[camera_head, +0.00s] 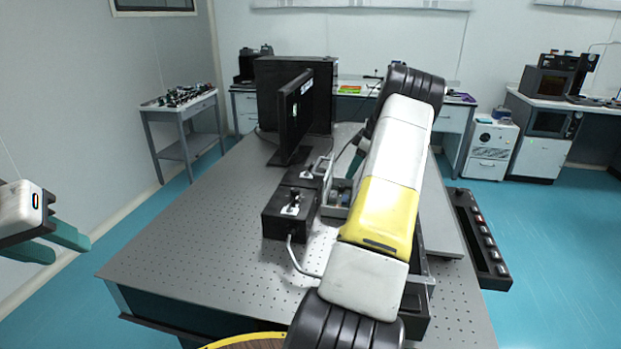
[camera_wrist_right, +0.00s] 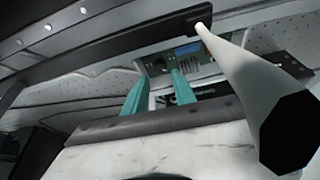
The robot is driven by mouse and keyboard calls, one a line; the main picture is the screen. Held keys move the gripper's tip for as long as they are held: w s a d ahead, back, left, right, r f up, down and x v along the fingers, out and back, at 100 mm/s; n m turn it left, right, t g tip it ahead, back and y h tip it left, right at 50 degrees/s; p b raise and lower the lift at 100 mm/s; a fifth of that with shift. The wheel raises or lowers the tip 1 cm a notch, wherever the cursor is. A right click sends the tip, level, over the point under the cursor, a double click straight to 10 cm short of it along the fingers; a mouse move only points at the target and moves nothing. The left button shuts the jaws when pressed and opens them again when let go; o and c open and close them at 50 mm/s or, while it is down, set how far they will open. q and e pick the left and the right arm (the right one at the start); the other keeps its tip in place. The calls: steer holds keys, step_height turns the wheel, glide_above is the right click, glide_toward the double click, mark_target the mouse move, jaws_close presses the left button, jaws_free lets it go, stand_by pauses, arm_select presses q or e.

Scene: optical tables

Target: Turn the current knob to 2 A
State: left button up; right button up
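The current knob cannot be singled out in either view. In the right wrist view, a panel with a blue display (camera_wrist_right: 187,50) and small fittings lies beyond the fingers, too small to read. In the head view, a grey instrument (camera_head: 338,196) with round parts on its front stands on the table, partly hidden by my right arm. My right gripper (camera_wrist_right: 158,84) has two teal fingers spread apart, pointing toward the panel with nothing seen between them. In the head view my arm hides most of it. My left gripper (camera_head: 70,250) is open and empty, left of the table.
The perforated optical table (camera_head: 190,245) is bare at front left. Black boxes (camera_head: 290,212) with a cable and a monitor (camera_head: 295,115) stand left of my right arm. A pale rod (camera_wrist_right: 235,70) crosses the wrist view.

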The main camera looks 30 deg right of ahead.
mark_target(343, 186)
steer(key=x, duration=0.6)
steer(key=shift+f, duration=0.35)
jaws_close()
